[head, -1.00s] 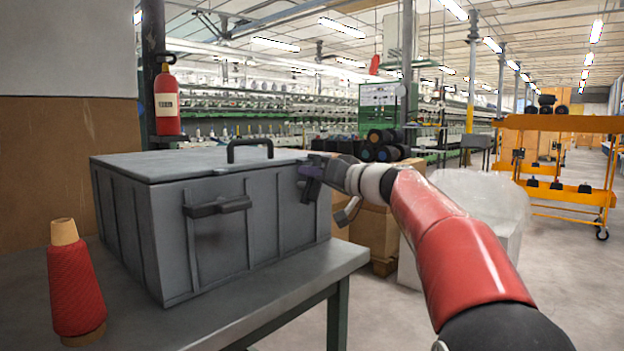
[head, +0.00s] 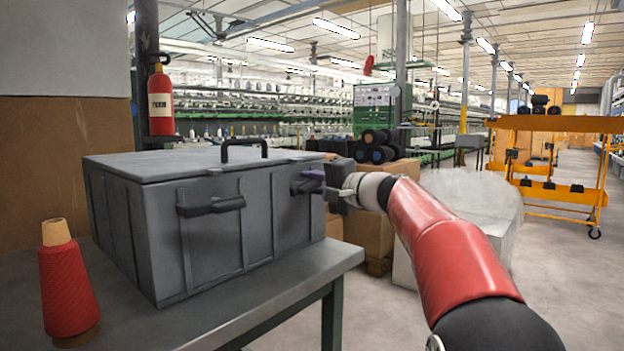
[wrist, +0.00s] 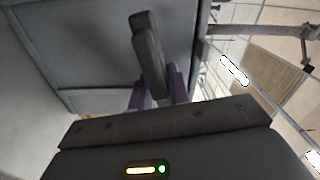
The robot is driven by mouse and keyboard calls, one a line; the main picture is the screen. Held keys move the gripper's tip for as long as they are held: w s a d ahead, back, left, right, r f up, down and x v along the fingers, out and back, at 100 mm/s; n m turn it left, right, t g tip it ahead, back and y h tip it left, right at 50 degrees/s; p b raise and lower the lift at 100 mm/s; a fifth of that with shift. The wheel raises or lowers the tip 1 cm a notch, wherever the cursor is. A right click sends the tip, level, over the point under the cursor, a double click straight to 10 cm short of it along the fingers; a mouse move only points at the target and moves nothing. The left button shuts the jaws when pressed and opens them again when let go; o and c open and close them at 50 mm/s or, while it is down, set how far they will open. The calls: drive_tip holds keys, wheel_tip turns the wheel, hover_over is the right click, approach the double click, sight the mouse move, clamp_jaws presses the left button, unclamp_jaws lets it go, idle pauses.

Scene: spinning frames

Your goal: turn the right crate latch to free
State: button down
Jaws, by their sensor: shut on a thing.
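The grey crate (head: 215,235) stands closed on a table, its lid (head: 190,163) down. The left latch (head: 211,206), a dark bar, lies about level on the crate's front. My gripper (head: 314,182) is at the right end of that front, with its purple fingers around the right latch (wrist: 148,52). In the wrist view, this dark bar runs between the fingers (wrist: 158,88), which are shut on it. In the head view the fingers and wrist hide most of the right latch, so its exact angle is hard to tell there.
A red yarn cone (head: 68,285) stands on the table (head: 255,308) at the left front. A dark handle (head: 244,150) rises from the lid. Cardboard boxes (head: 368,230) and a pale wrapped bundle (head: 465,205) stand behind my arm. An orange cart (head: 555,160) is far right.

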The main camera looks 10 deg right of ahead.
drive_tip(key=shift+d+f+m, duration=0.1)
drive_tip(key=shift+f+m, duration=0.25)
drive_tip(key=shift+m, duration=0.75)
drive_tip(key=c, duration=1.4)
unclamp_jaws()
drive_tip(key=shift+c, duration=0.2)
drive_tip(key=v, duration=0.7)
drive_tip(key=shift+s+d, duration=0.25)
drive_tip(key=shift+s, duration=0.05)
